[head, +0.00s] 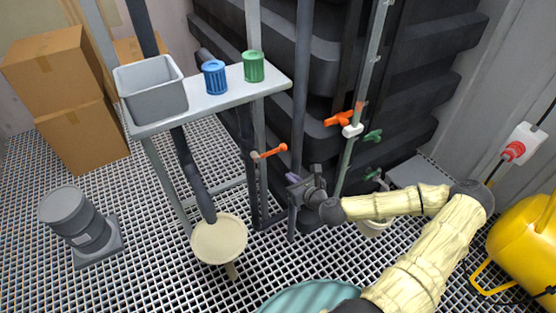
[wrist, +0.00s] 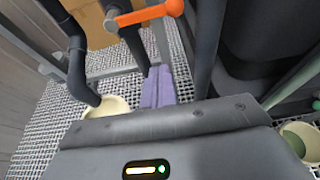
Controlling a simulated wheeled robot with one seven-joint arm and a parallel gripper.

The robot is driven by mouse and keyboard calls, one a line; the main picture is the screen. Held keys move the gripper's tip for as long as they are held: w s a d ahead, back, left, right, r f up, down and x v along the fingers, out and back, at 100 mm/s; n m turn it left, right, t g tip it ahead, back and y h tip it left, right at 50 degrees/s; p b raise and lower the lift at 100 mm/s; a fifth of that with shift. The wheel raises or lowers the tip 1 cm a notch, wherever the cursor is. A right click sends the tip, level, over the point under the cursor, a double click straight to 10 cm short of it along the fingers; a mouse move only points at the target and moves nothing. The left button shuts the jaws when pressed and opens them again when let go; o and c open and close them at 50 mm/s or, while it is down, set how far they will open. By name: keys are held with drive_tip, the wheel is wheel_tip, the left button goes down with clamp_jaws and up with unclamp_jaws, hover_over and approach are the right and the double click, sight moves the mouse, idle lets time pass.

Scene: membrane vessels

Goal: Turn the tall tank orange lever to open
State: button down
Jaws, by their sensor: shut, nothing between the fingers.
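An orange lever with a round knob (head: 270,152) sticks out sideways from a pipe below the shelf in the head view. It crosses the top of the wrist view (wrist: 148,13), ending in a rounded knob. A second orange handle (head: 340,119) sits higher on a light pipe in front of the dark tank (head: 350,60). I cannot tell from the frames which tank each handle serves. My gripper (head: 292,178) is below and right of the first lever, apart from it. Its purple fingers (wrist: 158,88) are together and empty, just short of the lever in the wrist view.
Dark upright pipes (head: 300,90) stand close beside my gripper. A shelf (head: 215,105) holds a grey bin (head: 150,88), a blue cup (head: 215,77) and a green cup (head: 253,66). A cream bowl (head: 219,240) stands below. Green handles (head: 373,136) are at right.

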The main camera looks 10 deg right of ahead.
sight(271, 153)
drive_tip(key=shift+w, duration=0.15)
drive_tip(key=b+x, duration=0.1)
drive_tip(key=x, duration=0.9)
wheel_tip(271, 153, up, 4)
idle(0.3)
